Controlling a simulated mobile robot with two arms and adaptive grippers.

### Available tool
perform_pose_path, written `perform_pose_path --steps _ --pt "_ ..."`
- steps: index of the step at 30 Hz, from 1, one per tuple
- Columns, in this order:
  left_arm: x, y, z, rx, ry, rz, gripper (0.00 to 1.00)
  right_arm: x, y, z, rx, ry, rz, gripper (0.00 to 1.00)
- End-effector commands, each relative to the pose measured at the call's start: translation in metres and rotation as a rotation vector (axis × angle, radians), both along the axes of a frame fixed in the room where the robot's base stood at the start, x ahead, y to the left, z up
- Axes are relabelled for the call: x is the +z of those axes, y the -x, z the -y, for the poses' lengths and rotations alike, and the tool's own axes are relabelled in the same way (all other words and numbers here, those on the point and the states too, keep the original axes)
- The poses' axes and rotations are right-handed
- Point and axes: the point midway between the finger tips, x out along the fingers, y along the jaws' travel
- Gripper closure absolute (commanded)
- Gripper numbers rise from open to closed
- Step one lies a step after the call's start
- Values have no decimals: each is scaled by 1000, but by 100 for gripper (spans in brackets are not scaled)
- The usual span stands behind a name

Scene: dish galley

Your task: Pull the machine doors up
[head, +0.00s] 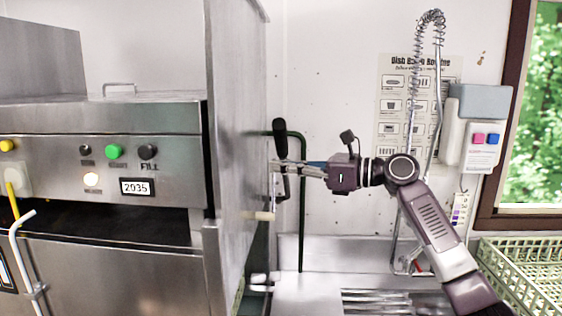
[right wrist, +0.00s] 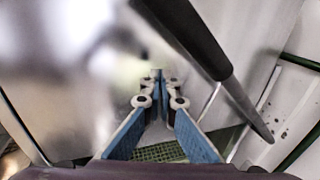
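The steel dish machine (head: 100,150) fills the left of the head view. A tall steel panel (head: 235,130), likely its door, stands on its right side and also fills the left of the right wrist view (right wrist: 60,80). A dark bar handle (head: 281,138) is beside this panel; it slants across the right wrist view (right wrist: 190,32). My right gripper (head: 290,168) points left at the handle, fingers crossing near it. In the right wrist view its fingertips (right wrist: 157,80) are together, with nothing visible between them; the bar passes over them. My left gripper is out of view.
A green pipe (head: 302,215) stands behind the handle. A steel sink counter (head: 325,280) lies below my right arm. A coiled spray hose (head: 432,20) hangs at the wall, and a green rack (head: 530,255) is at the lower right.

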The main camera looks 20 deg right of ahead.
Motion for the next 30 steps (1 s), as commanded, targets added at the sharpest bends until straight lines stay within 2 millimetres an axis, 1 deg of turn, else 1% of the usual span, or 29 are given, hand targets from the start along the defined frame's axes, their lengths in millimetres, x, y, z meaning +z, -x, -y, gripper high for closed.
perform_pose_path --steps 21,25,30 --pt "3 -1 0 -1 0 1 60 4 50 68 -2 1 -2 100" --pt "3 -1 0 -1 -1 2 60 5 57 77 -2 1 0 100" --pt "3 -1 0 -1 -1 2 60 5 59 79 0 1 -1 100"
